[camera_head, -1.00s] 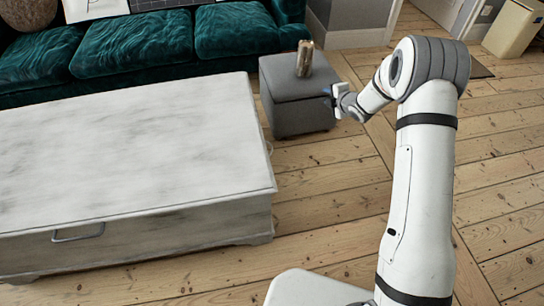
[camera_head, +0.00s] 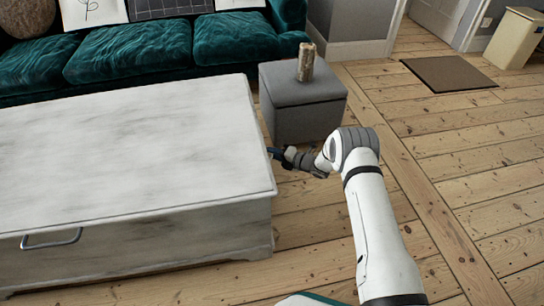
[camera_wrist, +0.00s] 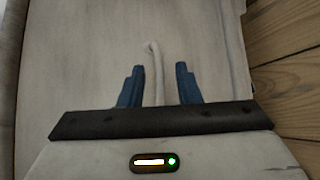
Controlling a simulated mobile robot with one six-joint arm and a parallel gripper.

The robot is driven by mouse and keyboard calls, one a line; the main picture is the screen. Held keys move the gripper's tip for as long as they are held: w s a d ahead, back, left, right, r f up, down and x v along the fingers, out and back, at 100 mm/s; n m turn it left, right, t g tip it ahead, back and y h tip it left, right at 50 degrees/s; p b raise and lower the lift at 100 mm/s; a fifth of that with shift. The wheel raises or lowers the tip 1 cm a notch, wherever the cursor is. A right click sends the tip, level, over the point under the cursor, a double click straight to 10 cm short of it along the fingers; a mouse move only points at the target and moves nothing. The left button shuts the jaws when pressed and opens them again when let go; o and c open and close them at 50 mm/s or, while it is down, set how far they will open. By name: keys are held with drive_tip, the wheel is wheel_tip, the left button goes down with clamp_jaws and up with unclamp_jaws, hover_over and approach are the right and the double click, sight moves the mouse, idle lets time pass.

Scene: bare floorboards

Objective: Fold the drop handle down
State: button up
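A pale, whitewashed chest (camera_head: 130,150) fills the left of the head view. In the wrist view a thin pale drop handle (camera_wrist: 154,70) stands out from the chest's pale panel (camera_wrist: 90,60), seen nearly end-on. My gripper (camera_wrist: 158,76) has its two blue fingers apart, one on each side of this handle, with gaps showing on both sides. In the head view my gripper (camera_head: 273,153) is at the chest's right end, just beside the top edge. The handle at that end is hidden there.
A metal handle (camera_head: 52,240) is on the chest's front face at left. A grey ottoman (camera_head: 303,105) with a wooden piece (camera_head: 306,62) on it stands behind my gripper. A green sofa (camera_head: 165,50) is behind the chest. Floorboards (camera_head: 440,150) at right are clear.

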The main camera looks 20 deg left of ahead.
drive_tip(key=shift+x, duration=1.05)
drive_tip(key=shift+c, duration=0.2)
clamp_jaws()
drive_tip(key=shift+b, duration=0.45)
